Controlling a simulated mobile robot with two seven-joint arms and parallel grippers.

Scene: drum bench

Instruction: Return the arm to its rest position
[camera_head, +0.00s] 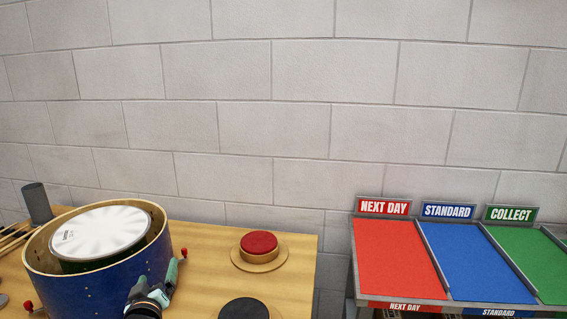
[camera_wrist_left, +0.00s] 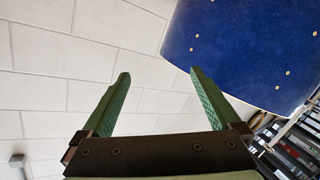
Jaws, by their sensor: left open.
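My left gripper (camera_head: 172,277) shows at the bottom of the head view, in front of the right side of a blue drum (camera_head: 92,285). In the left wrist view its two green fingers (camera_wrist_left: 158,82) stand wide apart with nothing between them. The drum's blue shell (camera_wrist_left: 245,50) fills the upper right of that view, beyond the right finger; I cannot tell whether they touch. My right gripper is in neither view.
The drum stands on a wooden bench (camera_head: 205,238) with a white drumhead (camera_head: 100,232) inside its rim. A red pad (camera_head: 259,243) and a dark pad (camera_head: 244,309) lie to the right. A sorting rack has red (camera_head: 398,258), blue (camera_head: 475,262) and green (camera_head: 530,255) lanes. A block wall stands behind.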

